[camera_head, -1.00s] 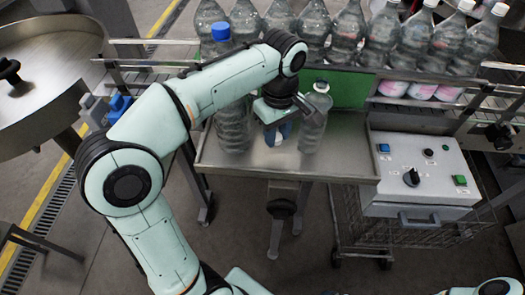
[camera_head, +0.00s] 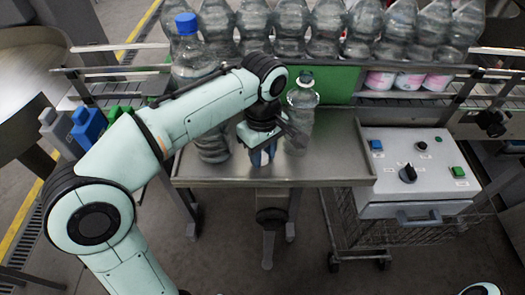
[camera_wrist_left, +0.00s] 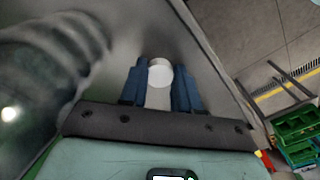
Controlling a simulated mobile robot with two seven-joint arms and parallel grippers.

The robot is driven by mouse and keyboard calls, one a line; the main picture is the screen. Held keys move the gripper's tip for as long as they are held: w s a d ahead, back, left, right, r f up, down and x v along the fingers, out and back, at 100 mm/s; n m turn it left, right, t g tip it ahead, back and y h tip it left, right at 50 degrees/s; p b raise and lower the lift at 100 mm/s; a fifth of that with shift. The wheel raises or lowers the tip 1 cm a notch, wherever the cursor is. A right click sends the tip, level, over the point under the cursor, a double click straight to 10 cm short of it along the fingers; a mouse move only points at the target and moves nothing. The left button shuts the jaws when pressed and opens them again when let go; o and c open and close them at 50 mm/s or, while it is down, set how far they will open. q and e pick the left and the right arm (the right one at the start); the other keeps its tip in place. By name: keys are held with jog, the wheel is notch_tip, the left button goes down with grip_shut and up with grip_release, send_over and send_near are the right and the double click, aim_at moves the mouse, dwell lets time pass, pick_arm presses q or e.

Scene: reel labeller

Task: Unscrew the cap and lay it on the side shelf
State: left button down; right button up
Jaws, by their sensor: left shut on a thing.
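My left gripper (camera_head: 263,158), with blue fingers, points down over the metal shelf (camera_head: 330,170), left of a clear bottle (camera_head: 302,125). A second clear bottle (camera_head: 213,148) stands further left, partly behind my arm. A blurred clear bottle (camera_wrist_left: 45,70) fills the left of the wrist view. My right gripper is not in view.
Several bottles (camera_head: 380,25) stand in a row behind the shelf, and one has a blue cap (camera_head: 186,23). A control box (camera_head: 415,170) stands to the right. Blue and green clips (camera_head: 88,125) sit at the left. The shelf's front right is bare.

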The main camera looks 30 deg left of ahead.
pick_arm(q)
jog(key=c, duration=0.8)
grip_release()
jog(key=shift+s+a+f, duration=0.1)
jog(key=shift+s+a, duration=0.05)
jog(key=shift+s, duration=0.05)
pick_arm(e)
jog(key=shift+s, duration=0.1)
pick_arm(q)
jog(key=shift+w, duration=0.1)
notch_tip(320, 180, up, 12)
jog(key=p, duration=0.3)
jog(key=shift+r, duration=0.2)
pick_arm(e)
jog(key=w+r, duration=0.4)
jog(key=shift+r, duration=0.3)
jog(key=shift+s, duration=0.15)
